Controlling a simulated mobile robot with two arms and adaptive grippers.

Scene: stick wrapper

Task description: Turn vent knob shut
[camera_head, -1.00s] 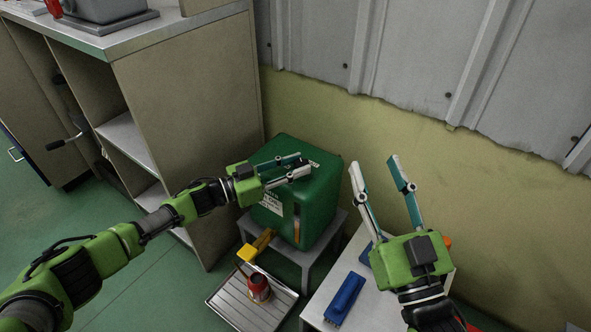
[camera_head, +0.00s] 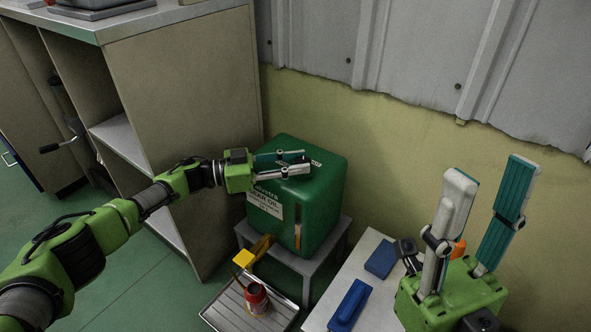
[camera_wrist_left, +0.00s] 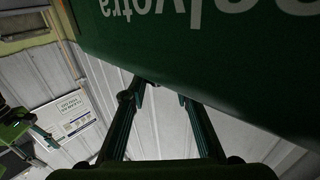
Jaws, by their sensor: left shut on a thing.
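The green gear oil container (camera_head: 322,205) stands on a small grey stand. Its printed side also fills the top of the left wrist view (camera_wrist_left: 215,50). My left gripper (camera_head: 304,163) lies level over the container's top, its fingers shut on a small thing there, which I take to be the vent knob. The knob is hidden by the fingers in the head view and does not show in the wrist view. My right gripper (camera_head: 492,168) is open and empty, fingers pointing up, to the right of the container near the wall.
A yellow spout or tap (camera_head: 245,258) sticks out low on the container. Below it a red can (camera_head: 256,299) stands on a ribbed metal tray (camera_head: 222,310). A white table (camera_head: 325,300) holds blue items (camera_head: 349,303). A cabinet (camera_head: 185,90) stands left of the container.

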